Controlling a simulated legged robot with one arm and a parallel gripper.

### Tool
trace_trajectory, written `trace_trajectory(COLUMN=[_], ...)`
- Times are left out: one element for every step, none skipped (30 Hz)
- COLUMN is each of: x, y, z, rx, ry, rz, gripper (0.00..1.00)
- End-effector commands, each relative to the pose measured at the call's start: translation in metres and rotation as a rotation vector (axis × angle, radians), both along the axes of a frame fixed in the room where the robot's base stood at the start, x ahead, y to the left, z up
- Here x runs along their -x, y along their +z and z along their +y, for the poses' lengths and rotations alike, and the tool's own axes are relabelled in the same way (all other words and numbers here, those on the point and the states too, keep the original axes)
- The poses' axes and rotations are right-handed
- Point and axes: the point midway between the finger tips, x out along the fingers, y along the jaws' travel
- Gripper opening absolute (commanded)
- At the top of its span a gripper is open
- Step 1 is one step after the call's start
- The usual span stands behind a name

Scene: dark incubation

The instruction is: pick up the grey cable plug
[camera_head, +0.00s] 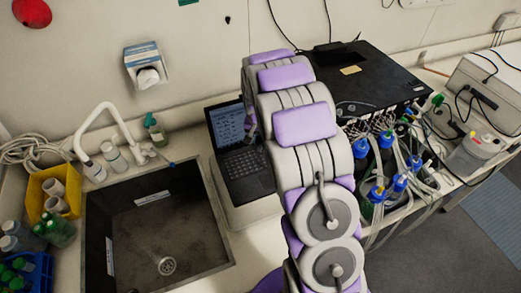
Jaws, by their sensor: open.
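I cannot make out the grey cable plug for certain. Dark cables (462,105) run to the pale box (490,88) on the right, and a small dark connector (486,99) sits at its front. My own grey and purple arm rises through the middle of the view and covers part of the bench. My gripper cannot be made out; the arm's far end is hidden behind its own links.
A laptop (240,155) stands open left of my arm. A sink (155,230) with a white tap (104,112) lies at the left. Blue-capped bottles with tubes (392,190) crowd the right, by a black box (365,78). Grey floor (450,250) is clear at the lower right.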

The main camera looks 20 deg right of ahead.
Motion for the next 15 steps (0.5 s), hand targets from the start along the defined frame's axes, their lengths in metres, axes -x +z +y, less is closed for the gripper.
trace_trajectory(x=[0.000,0.000,0.000,0.001,0.001,0.001,0.002,0.002,0.001,0.000,-0.001,-0.002,-0.002,-0.002,-0.002], y=[-0.002,-0.003,-0.006,-0.009,-0.013,-0.018,-0.023,-0.028,-0.034,-0.038,-0.041,-0.046,-0.049,-0.051,-0.052], z=[0.001,0.001,0.002,0.003,0.003,0.004,0.005,0.005,0.005,0.004,0.003,0.001,0.001,0.001,0.001], rx=[0.000,0.000,0.001,0.000,0.000,0.001,0.001,0.000,0.000,0.000,0.000,-0.001,-0.001,-0.001,0.000], ry=[0.001,0.001,0.001,0.001,0.001,0.000,0.000,0.000,0.000,0.000,0.001,0.001,0.001,0.001,0.001], rz=[0.001,0.001,0.003,0.004,0.005,0.008,0.009,0.010,0.009,0.006,0.005,0.004,0.004,0.004,0.004], gripper=[0.46,0.46,0.46,0.46,0.46,0.46,0.46,0.46,0.46,0.46,0.46,0.46,0.46,0.46,0.46])
